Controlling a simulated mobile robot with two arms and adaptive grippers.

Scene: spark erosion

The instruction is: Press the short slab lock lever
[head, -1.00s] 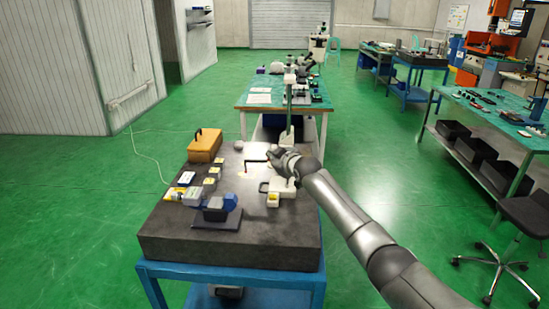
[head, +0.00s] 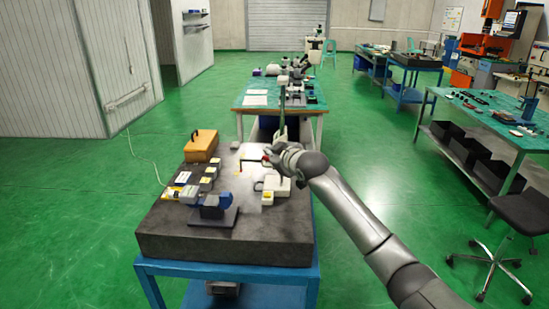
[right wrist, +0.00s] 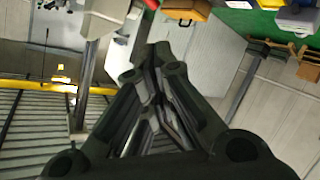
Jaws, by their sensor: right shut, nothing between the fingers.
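The dark granite slab (head: 170,236) stands on a blue frame in the head view. A thin black bar (head: 252,159), bent at its left end, shows above the slab's far right part; I cannot tell whether it is the lock lever. A small red spot (head: 266,157) shows at its right end, beside my gripper. My right gripper (head: 268,153) reaches over the slab from the right, its fingers shut and empty. Its closed fingers also show in the right wrist view (right wrist: 152,78). I cannot tell whether they touch the bar. My left gripper is not in view.
An orange case (head: 201,148) and several small blocks stand along the slab's left side. A green-topped bench (head: 250,112) stands behind.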

